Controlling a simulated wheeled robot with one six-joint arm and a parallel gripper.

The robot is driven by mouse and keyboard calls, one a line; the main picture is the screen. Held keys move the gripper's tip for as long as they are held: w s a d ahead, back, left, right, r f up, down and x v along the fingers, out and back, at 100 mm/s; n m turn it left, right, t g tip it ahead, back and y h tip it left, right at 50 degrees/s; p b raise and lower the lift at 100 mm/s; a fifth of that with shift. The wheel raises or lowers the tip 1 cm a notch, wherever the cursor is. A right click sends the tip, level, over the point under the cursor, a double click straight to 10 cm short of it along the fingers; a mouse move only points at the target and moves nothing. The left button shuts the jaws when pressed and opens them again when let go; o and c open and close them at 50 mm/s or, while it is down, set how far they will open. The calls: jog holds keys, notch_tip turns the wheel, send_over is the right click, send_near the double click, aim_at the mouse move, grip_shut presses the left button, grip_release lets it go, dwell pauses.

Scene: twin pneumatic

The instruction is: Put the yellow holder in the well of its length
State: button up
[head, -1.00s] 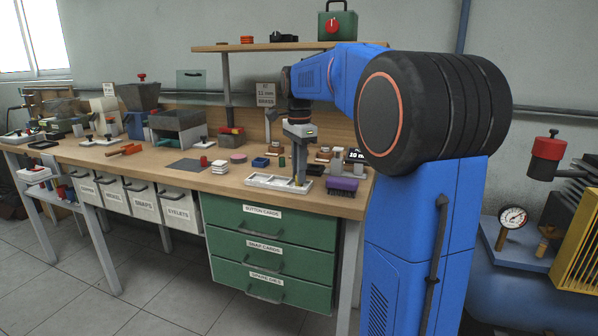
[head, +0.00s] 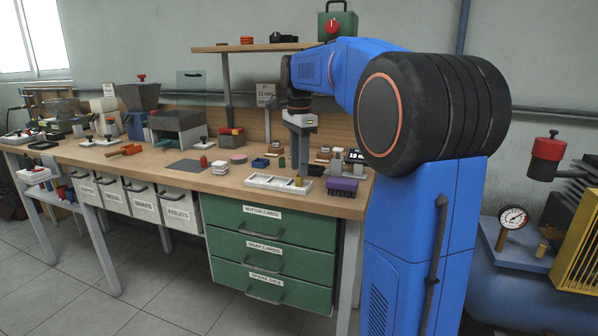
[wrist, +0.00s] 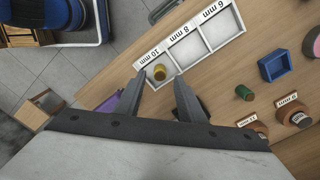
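The white tray (head: 262,186) lies near the bench's front edge; in the wrist view the tray (wrist: 213,49) shows wells labelled 10 mm, 8 mm and 6 mm. The small yellow holder (head: 298,182) stands at the tray's right end. In the wrist view the yellow holder (wrist: 159,73) is in the 10 mm well, seen from above. My gripper (head: 300,160) is above it, clear of it. In the wrist view my gripper (wrist: 160,82) has its fingers apart with nothing between them, and the holder shows beyond the tips.
A purple block (head: 342,184) with dark bristles sits right of the tray. A display (head: 356,155) reading 10 mm stands behind it. A green cylinder (wrist: 244,92) and a blue open box (wrist: 278,65) lie behind the tray. White squares (head: 219,167) are stacked to the left.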

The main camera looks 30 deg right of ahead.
notch_tip(320, 180, up, 9)
dwell(0.3)
jog(key=shift+r, duration=0.1)
jog(key=s+a+f+n+t, duration=0.1)
jog(key=s+a+f+n, duration=0.4)
jog(key=s+f, duration=0.4)
jog(key=s+a+f+n+t, duration=0.2)
jog(key=s+a+f+n, duration=0.3)
jog(key=s+f+n, duration=0.3)
jog(key=s+a+f+n+t, duration=0.1)
jog(key=s+a+f+n, duration=0.4)
jog(key=s+f, duration=0.5)
jog(key=s+n, duration=0.1)
jog(key=s, duration=0.2)
jog(key=shift+a+f+t, duration=0.3)
jog(key=shift+a+t, duration=0.1)
jog(key=shift+s, duration=0.1)
